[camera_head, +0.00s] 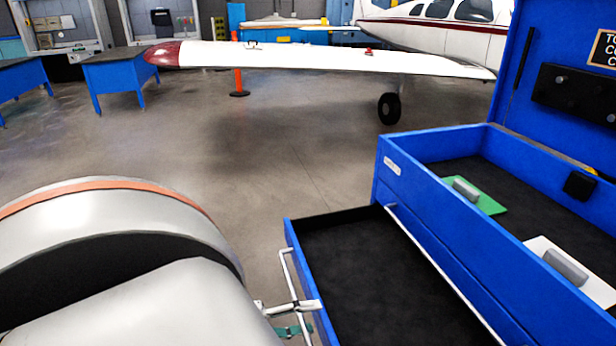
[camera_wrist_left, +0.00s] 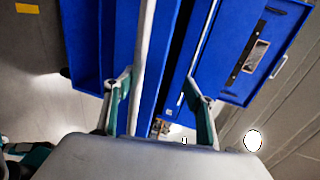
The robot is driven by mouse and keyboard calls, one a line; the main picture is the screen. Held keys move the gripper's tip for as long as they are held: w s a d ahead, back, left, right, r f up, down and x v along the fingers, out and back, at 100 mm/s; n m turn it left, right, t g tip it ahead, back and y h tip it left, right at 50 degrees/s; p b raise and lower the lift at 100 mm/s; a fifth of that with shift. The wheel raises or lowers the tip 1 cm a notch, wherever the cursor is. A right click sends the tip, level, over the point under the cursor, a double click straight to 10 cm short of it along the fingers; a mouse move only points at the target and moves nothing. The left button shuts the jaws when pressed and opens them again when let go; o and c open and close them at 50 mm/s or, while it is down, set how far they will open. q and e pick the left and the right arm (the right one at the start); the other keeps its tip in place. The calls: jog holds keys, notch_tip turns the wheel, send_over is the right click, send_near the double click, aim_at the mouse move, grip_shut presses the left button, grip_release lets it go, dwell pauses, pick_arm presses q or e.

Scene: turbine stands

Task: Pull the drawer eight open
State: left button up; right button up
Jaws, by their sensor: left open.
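A blue drawer (camera_head: 375,280) with a black lining stands pulled out from the blue tool chest (camera_head: 440,235), and it looks empty. I cannot read a number on it. Its pale bar handle (camera_head: 287,268) runs along the drawer front. My left gripper (camera_head: 297,318) is at this handle, partly hidden by my arm. In the left wrist view, my left gripper (camera_wrist_left: 158,80) has its teal fingers apart, with the pale handle bar (camera_wrist_left: 143,65) between them, nearer the left finger. My right gripper is not in view.
The chest's open top holds a green plate (camera_head: 487,203) and a white plate (camera_head: 590,285), each with a grey grip. Another pale handle (camera_head: 445,270) runs along the chest front. An aircraft wing (camera_head: 320,60) and blue tables (camera_head: 120,75) stand behind. The floor between is clear.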

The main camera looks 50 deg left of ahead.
pick_arm(q)
jog(key=o, duration=1.3)
notch_tip(320, 180, up, 6)
jog(key=w, duration=0.1)
jog(key=shift+w, duration=0.25)
jog(key=shift+r+t, duration=0.3)
jog(key=shift+r, duration=0.3)
jog(key=shift+s+r, duration=0.15)
jog(key=shift+s, duration=0.05)
jog(key=shift+c, duration=0.3)
jog(key=shift+s+d+r, duration=0.15)
jog(key=shift+s, duration=0.1)
jog(key=c, duration=0.9)
jog(key=shift+d, duration=0.1)
jog(key=c, duration=0.7)
notch_tip(320, 180, down, 6)
